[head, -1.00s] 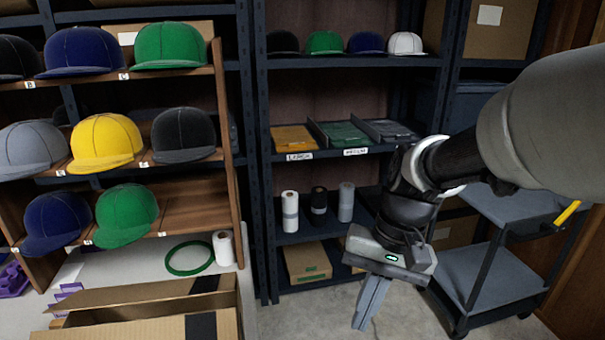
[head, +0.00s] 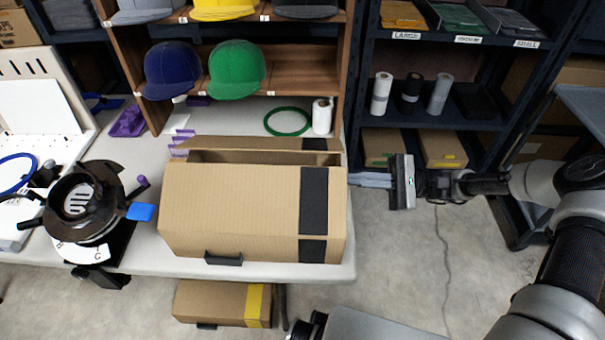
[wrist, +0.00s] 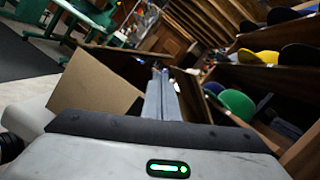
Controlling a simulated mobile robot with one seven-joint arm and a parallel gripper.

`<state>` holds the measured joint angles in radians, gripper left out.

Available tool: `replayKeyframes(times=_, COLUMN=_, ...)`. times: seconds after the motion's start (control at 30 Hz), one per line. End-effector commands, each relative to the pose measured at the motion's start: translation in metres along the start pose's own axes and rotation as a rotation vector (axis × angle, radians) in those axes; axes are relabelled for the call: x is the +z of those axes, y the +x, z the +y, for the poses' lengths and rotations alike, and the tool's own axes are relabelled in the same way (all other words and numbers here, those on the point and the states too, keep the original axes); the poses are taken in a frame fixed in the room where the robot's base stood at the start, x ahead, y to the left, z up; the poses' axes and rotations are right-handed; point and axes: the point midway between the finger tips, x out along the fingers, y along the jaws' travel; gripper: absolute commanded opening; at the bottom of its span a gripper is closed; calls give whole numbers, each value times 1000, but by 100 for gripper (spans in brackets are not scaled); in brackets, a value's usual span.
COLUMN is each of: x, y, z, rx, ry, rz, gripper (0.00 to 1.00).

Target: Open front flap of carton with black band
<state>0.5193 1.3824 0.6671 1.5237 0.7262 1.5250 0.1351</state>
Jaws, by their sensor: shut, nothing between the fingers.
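The carton with the black band (head: 235,200) stands on the white table in the head view. Its back flap (head: 255,143) stands up behind a dark gap. The front flap (head: 225,190) appears to be the broad panel in front of that gap, lying over the top. The black band (head: 313,200) runs down its right part. My gripper (head: 356,178) is shut and empty just right of the carton, fingers pointing left toward it. Whether they touch it cannot be told. In the wrist view, the fingers (wrist: 160,90) point forward beside a brown cardboard panel (wrist: 95,85).
A black handle-like tab (head: 222,258) is low on the carton's front. A cap rack (head: 345,60), green ring (head: 287,121) and white roll (head: 322,116) are behind. A black cap press (head: 85,205) stands left. A yellow-banded carton (head: 215,302) sits below. Floor at right is clear.

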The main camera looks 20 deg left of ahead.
Motion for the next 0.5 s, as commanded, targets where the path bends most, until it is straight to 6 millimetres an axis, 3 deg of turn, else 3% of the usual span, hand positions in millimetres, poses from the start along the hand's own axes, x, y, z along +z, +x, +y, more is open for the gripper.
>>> replayKeyframes(times=0.17, x=-4, y=9, z=0, rx=-16, ry=0, rz=-8, gripper=0)
replayKeyframes(times=0.5, x=-3, y=69, z=1, rx=-12, ry=0, rz=-6, gripper=0)
